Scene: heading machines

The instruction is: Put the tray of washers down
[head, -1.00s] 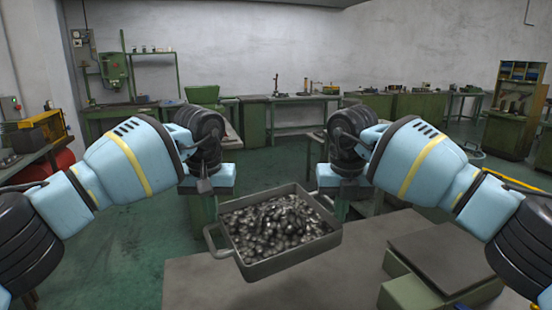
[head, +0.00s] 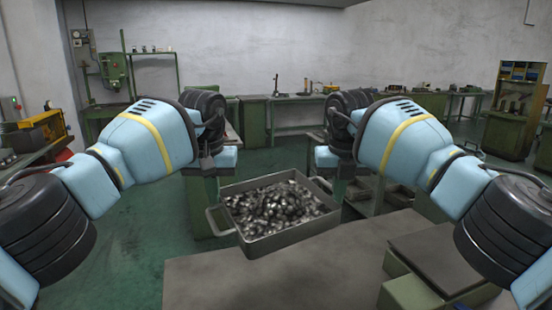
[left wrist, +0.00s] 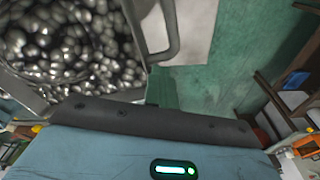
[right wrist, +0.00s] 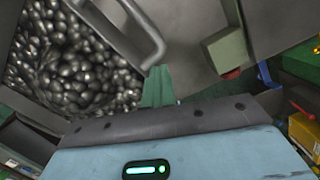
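The tray of washers is a grey metal tray (head: 290,240) heaped with shiny washers (head: 280,203), roughly level between my arms. In the head view its near wall overlaps the far edge of the grey tabletop; I see no support under it. My left gripper (left wrist: 161,90) is at the tray's left handle (head: 214,220), and my right gripper (right wrist: 158,87) is at its right handle (right wrist: 145,32). Both seem shut on the handles, as the tray moves with the arms. The fingertips are partly hidden.
A grey tabletop (head: 245,283) fills the lower middle, clear at its left and centre. A green block with a dark plate (head: 438,262) stands on its right part. Green benches line the back wall. Green floor (head: 130,240) lies open at left.

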